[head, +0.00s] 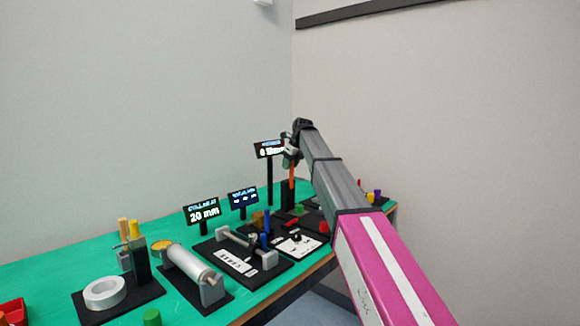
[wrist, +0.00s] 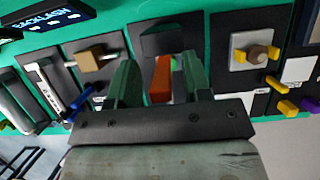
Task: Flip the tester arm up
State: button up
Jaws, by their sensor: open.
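The tester arm seems to be the upright orange bar (head: 291,188) on a black base near the back right of the green table. In the wrist view the orange bar (wrist: 160,82) appears between the two green fingers of my gripper (wrist: 160,75). The fingers are spread, with a gap to the bar on the left; on the right the gap is small and I cannot tell if there is contact. In the head view my gripper (head: 290,157) is just above the bar, partly hidden by my arm. A black block (wrist: 160,38) stands beyond the bar.
Lit displays stand behind, one reading 20 mm (head: 203,211). A silver roller (head: 192,262), a white ring (head: 105,292) and black fixture plates fill the front. The wrist view shows a brown block (wrist: 90,60) left and a grey fixture with yellow tabs (wrist: 255,52) right.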

jog(key=v, duration=1)
jog(key=shift+r, duration=0.15)
